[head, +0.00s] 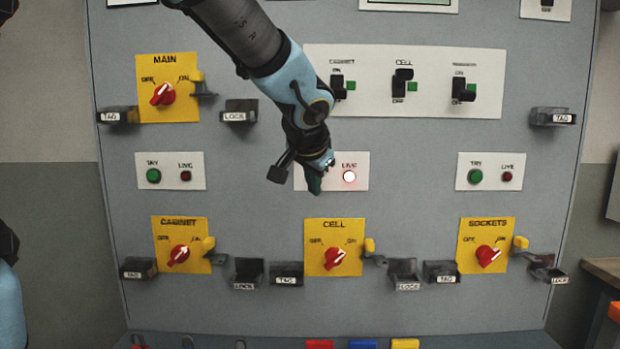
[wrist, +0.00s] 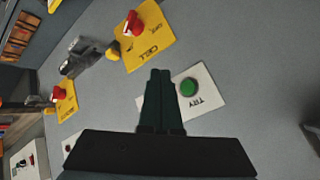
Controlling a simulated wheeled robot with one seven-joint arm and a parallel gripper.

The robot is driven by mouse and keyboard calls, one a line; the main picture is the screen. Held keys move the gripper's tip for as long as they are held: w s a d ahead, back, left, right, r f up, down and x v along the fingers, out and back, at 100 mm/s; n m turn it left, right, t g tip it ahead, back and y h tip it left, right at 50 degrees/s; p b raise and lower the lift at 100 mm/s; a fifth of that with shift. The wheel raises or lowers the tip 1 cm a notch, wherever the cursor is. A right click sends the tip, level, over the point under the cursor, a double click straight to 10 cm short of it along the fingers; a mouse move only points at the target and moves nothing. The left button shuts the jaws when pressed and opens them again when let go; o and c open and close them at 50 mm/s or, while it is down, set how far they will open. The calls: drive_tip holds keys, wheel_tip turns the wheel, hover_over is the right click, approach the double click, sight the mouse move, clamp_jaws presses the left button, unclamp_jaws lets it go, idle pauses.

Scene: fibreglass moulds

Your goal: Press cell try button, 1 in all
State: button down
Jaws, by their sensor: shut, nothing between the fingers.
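The cell TRY button is a green round button (wrist: 188,87) on a white plate (wrist: 207,98) in the wrist view. In the head view my gripper and arm hide it, and only the right part of its plate (head: 360,184) shows, with a LIVE lamp (head: 349,176) glowing white-red. My gripper (head: 314,186) is in front of the plate's left part, fingers together and empty. In the wrist view the fingertips (wrist: 160,72) lie just beside the green button; I cannot tell whether they touch the panel. The yellow CELL switch plate (head: 333,247) with a red knob is below.
Other TRY/LIVE plates sit left (head: 171,171) and right (head: 487,171), their LIVE lamps dark red. Yellow switch plates MAIN (head: 166,88), CABINET (head: 181,244) and SOCKETS (head: 486,245) surround them. Black TAG and LOCK holders (head: 241,111) jut from the panel. A breaker plate (head: 404,82) is above right.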

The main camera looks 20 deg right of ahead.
drive_tip(key=shift+w, duration=0.1)
drive_tip(key=w+d+p, duration=0.3)
drive_tip(key=w, duration=0.4)
drive_tip(key=shift+w+d, duration=0.4)
drive_tip(key=shift+w, duration=0.1)
idle(1.8)
drive_tip(key=shift+w+d, duration=0.15)
drive_tip(key=shift+w, duration=0.1)
drive_tip(key=shift+w+d, duration=0.2)
drive_tip(key=shift+w, duration=0.15)
idle(0.7)
drive_tip(key=shift+s, duration=0.1)
drive_tip(key=shift+s+a+b, duration=0.35)
drive_tip(key=shift+s+b, duration=0.05)
drive_tip(key=shift+s, duration=0.25)
drive_tip(key=shift+s, duration=0.1)
